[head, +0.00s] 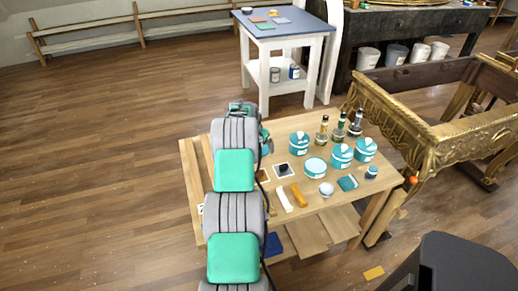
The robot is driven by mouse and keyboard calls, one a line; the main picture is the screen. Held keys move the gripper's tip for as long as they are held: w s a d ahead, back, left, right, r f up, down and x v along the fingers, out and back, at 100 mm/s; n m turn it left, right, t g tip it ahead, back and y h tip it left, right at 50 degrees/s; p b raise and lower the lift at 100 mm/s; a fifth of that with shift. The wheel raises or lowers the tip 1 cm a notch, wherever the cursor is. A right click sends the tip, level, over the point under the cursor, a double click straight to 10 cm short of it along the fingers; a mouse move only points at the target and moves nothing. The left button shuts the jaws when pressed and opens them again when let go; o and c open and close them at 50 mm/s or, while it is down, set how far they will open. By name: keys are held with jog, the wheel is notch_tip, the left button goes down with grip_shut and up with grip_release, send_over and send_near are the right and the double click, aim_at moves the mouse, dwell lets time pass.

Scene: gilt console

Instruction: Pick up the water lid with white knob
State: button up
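A small round pale lid-like piece with a whitish top (326,188) lies near the front of the wooden work table (325,228). It looks like the lid with the white knob, but it is too small to be sure. My arm rises from the bottom of the view over the left part of the table. The end of my arm, with my gripper (264,142), is mostly hidden behind the arm's own links, left of the jars and apart from the pale piece. Its fingers cannot be made out.
Several teal jars with white tops (300,143) and dark bottles (339,128) stand behind the lid. A small teal jar (371,172), a teal cloth-like piece (347,183) and an orange tool (298,195) lie close by. A gilt console (440,140) stands at the right.

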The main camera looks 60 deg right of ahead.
jog(key=shift+c, duration=0.2)
jog(key=c, duration=1.2)
